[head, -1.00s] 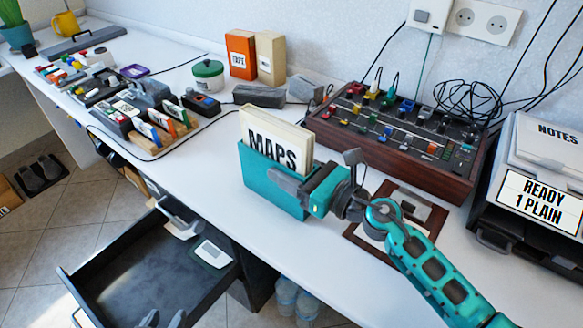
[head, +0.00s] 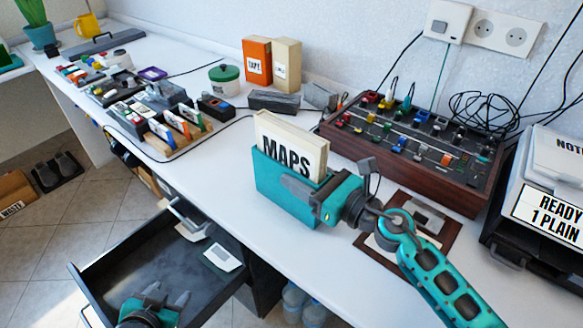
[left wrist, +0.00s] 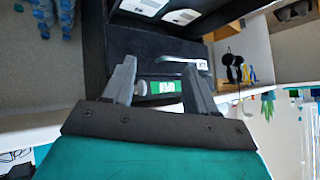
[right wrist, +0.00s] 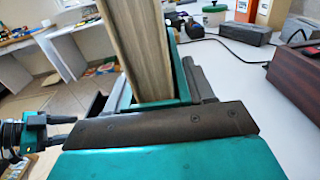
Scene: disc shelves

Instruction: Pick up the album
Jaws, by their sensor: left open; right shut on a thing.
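A cream block lettered MAPS (head: 287,155) stands in an open-topped teal case (head: 275,190) on the white desk; I take the two together as the album. My right gripper (head: 300,188) is shut on the case from its right end, one dark finger along its front face. In the right wrist view the cream block (right wrist: 140,45) rises between the fingers, and the case's teal rim (right wrist: 172,98) shows beside it. I cannot tell whether the case touches the desk. My left gripper (head: 168,297) is open and empty, over the open drawer, with its fingers apart in the left wrist view (left wrist: 160,85).
The dark drawer (head: 150,262) stands open below the desk's front edge, with white cards (head: 222,256) in it. A wood-sided mixer (head: 405,165) stands behind the album. A framed piece (head: 440,228) lies under my right arm. Clear desk (head: 215,170) lies left of the album.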

